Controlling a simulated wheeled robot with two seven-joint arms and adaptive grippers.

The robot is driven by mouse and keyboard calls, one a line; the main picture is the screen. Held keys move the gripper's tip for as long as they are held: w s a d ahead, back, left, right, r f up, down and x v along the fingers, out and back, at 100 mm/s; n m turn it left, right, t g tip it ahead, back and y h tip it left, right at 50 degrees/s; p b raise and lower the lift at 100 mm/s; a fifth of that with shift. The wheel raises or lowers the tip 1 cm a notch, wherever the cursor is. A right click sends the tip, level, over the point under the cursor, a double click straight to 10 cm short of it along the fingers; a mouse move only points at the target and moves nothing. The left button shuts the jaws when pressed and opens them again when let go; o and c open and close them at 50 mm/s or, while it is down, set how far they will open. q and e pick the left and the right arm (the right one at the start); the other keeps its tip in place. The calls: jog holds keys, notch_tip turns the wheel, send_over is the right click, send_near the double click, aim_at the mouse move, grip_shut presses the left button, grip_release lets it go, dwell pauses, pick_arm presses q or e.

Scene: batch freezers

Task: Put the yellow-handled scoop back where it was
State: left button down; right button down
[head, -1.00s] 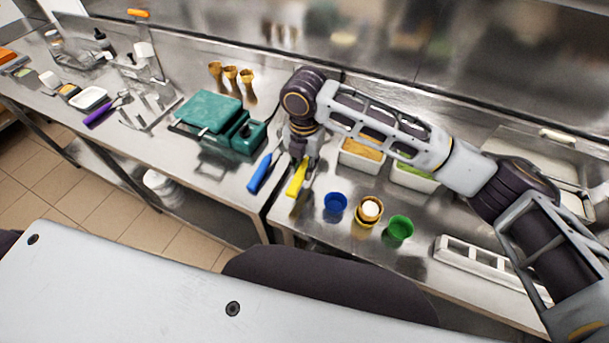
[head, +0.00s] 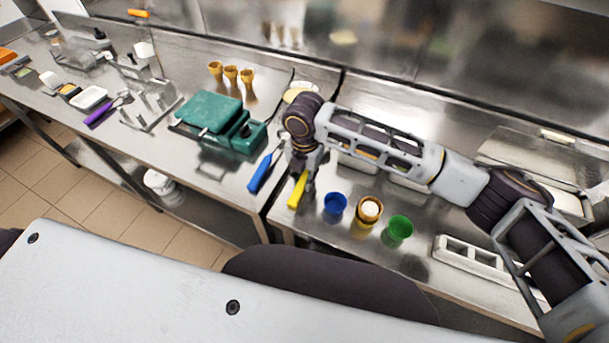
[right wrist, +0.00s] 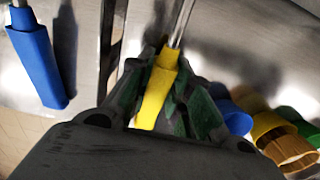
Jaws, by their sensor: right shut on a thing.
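The yellow-handled scoop shows its yellow handle (head: 298,190) at the front edge of the right-hand counter, just right of the seam. My right gripper (head: 303,178) is over it. In the right wrist view the fingers of my right gripper (right wrist: 168,95) are closed around the yellow handle (right wrist: 157,92), and its metal shaft runs up out of the picture. The scoop's far end is hidden in the head view. I cannot tell whether the scoop touches the counter. My left gripper is out of view.
A blue-handled tool (head: 263,171) lies just left of the seam; its handle also shows in the right wrist view (right wrist: 38,62). A blue cup (head: 335,203), a brown cup (head: 369,212) and a green cup (head: 400,229) stand to the right. A green scale (head: 211,112) is at the left.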

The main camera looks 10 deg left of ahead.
jog(key=c, duration=1.3)
grip_release()
notch_tip(320, 180, up, 12)
jog(key=shift+r+b, duration=0.15)
jog(key=shift+b, duration=0.3)
